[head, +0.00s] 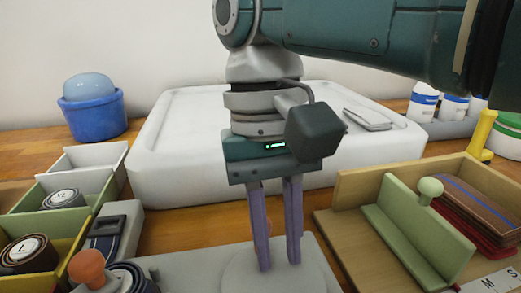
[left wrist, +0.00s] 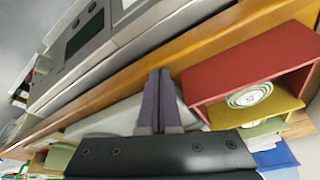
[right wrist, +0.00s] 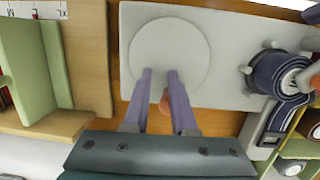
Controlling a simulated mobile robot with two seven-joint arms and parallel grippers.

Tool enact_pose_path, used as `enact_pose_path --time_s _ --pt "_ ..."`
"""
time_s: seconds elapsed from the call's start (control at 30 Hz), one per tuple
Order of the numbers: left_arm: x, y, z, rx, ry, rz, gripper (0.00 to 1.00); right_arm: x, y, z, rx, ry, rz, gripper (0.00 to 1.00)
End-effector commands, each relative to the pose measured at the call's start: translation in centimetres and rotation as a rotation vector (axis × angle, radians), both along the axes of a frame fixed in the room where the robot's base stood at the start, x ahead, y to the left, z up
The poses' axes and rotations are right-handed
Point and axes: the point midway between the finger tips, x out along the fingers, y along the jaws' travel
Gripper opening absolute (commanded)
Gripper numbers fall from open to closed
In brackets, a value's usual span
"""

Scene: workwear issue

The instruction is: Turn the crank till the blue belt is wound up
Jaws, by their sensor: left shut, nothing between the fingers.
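The winder's grey base plate (head: 190,262) lies at the front of the table. A dark blue belt (head: 132,278) is coiled on it at the left, beside the crank's orange knob (head: 87,264). The coil (right wrist: 270,80) also shows at the right of the right wrist view, with a grey guide (right wrist: 262,135) below it. My right gripper (head: 279,266) points down over the plate's pale round disc (right wrist: 180,45), open and empty, away from the knob. My left gripper (left wrist: 158,76) is shut and empty, seen only in the left wrist view, near a red bin (left wrist: 245,70).
Bins with rolled belts (head: 62,198) stand at the left. A wooden tray (head: 350,190) with a green divider (head: 405,235) stands at the right. A white slab (head: 165,160) and a blue tub (head: 92,118) are behind. A small orange-pink thing (right wrist: 183,119) shows between my right fingers, unclear.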

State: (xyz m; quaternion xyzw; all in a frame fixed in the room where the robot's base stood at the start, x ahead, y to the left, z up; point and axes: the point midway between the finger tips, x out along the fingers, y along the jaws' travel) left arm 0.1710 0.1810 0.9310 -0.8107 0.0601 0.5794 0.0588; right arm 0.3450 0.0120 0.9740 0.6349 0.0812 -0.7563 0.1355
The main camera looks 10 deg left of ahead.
Motion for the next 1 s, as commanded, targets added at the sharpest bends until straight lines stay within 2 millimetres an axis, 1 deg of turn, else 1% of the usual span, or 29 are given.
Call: enact_pose_path --time_s 0.03,0.07,0.1,0.17,0.23,0.37,0.53,0.6,0.67,1.0 --pt "-0.4 0.3 -0.1 0.01 0.009 0.0 0.0 2.9 2.8 1.4 0.113 -0.141 0.007 0.5" --pt "-0.6 0.5 0.1 0.014 0.014 0.0 0.0 2.9 2.8 1.8 0.114 -0.142 0.007 0.54" --pt "-0.9 0.6 0.3 0.018 0.022 0.0 0.0 2.9 2.9 2.2 0.114 -0.142 0.008 0.55" --pt "-2.2 0.3 0.1 0.011 0.071 -0.004 0.0 2.9 2.9 2.9 0.115 -0.141 0.008 0.55" --pt "-2.8 0.4 0.2 0.018 0.101 -0.004 0.0 2.9 2.9 3.6 0.112 -0.138 0.009 0.55" --pt "-2.3 0.8 1.1 0.028 0.103 -0.001 0.0 2.8 2.8 5.0 0.111 -0.133 0.009 0.55" --pt "-2.1 0.8 3.3 0.027 0.096 0.0 0.0 2.7 2.8 6.7 0.109 -0.128 0.01 0.55" --pt "-1.1 0.7 4.8 0.021 0.052 -0.001 0.0 2.7 2.8 7.4 0.108 -0.129 0.01 0.55" --pt "-0.5 0.6 5.5 0.02 0.031 -0.001 0.0 2.7 2.8 7.6 0.107 -0.128 0.01 0.55" --pt "-0.6 0.3 5.2 0.007 0.038 0.005 0.0 2.6 2.7 7.3 0.107 -0.125 0.011 0.55"
